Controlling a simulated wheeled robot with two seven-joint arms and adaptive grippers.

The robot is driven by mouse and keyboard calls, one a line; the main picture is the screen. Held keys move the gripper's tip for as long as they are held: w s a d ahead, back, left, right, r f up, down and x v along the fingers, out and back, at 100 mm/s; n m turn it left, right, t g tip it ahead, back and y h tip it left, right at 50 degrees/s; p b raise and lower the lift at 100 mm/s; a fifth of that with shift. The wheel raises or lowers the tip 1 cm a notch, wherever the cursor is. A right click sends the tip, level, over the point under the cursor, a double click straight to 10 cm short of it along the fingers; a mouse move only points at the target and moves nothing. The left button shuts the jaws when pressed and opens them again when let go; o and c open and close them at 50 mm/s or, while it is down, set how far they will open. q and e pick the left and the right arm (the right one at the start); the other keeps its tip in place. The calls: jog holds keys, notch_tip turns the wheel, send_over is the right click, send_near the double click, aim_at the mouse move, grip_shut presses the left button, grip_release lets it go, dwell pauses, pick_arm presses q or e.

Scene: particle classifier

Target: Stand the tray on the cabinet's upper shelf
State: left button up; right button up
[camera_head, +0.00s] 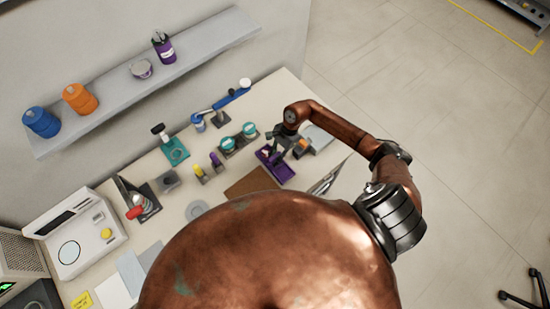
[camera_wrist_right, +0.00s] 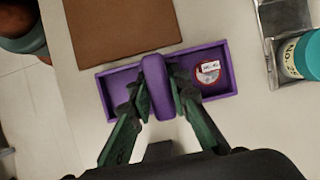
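The tray is a shallow purple box (camera_head: 277,168) with a raised middle handle, on the right part of the workbench. In the right wrist view the tray (camera_wrist_right: 218,92) lies across the picture, with a round red and white item (camera_wrist_right: 207,71) in its right compartment. My right gripper (camera_head: 284,146) reaches down over the tray. In the wrist view its fingers (camera_wrist_right: 157,92) sit on both sides of the purple handle and appear to press against it. Whether the tray is clear of the bench I cannot tell. My left gripper is not in view. I cannot identify a cabinet in these frames.
A brown mat (camera_wrist_right: 122,28) lies beside the tray. Teal-lidded jars (camera_head: 249,130) in a grey holder stand close by. A grey wall shelf (camera_head: 115,99) carries drums and small containers. A white instrument (camera_head: 78,234) stands at the bench's left. Open floor lies right.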

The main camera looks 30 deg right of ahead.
jog(key=o, duration=0.3)
jog(key=shift+r, duration=0.15)
